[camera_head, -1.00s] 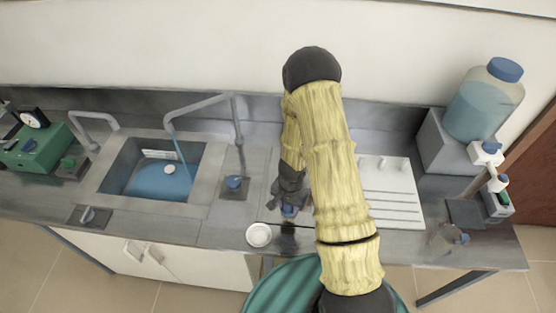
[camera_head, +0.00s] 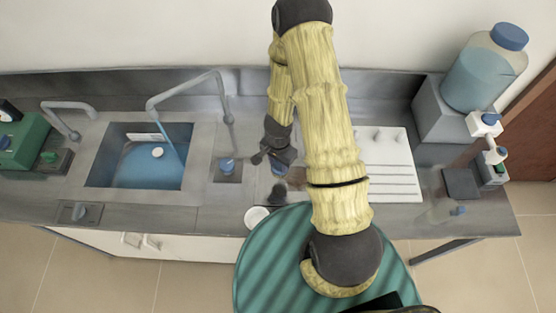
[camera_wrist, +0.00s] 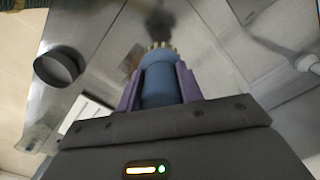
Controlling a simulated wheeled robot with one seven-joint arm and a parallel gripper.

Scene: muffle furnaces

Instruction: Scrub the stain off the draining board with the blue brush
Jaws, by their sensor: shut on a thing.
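My gripper (camera_wrist: 158,85) is shut on the blue brush (camera_wrist: 158,80), with purple fingers on both sides of its handle. The brush's pale bristles point away from the wrist, toward the steel surface. A dark, blurred smudge, apparently the stain (camera_wrist: 158,22), lies beyond the bristles. I cannot tell whether the bristles touch the surface. In the head view my gripper (camera_head: 280,160) is over the steel counter right of the tap, partly hidden by my arm. A dark patch shows just in front of it. The white ridged board (camera_head: 395,172) is right of my arm, its left part hidden.
A sink (camera_head: 140,170) with blue water is at left. A bent tap (camera_head: 228,118) stands near my gripper. A small white dish (camera_head: 256,217) sits at the front edge. A large bottle (camera_head: 485,70) stands on a grey block at right. A clear flask (camera_head: 440,213) stands at front right.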

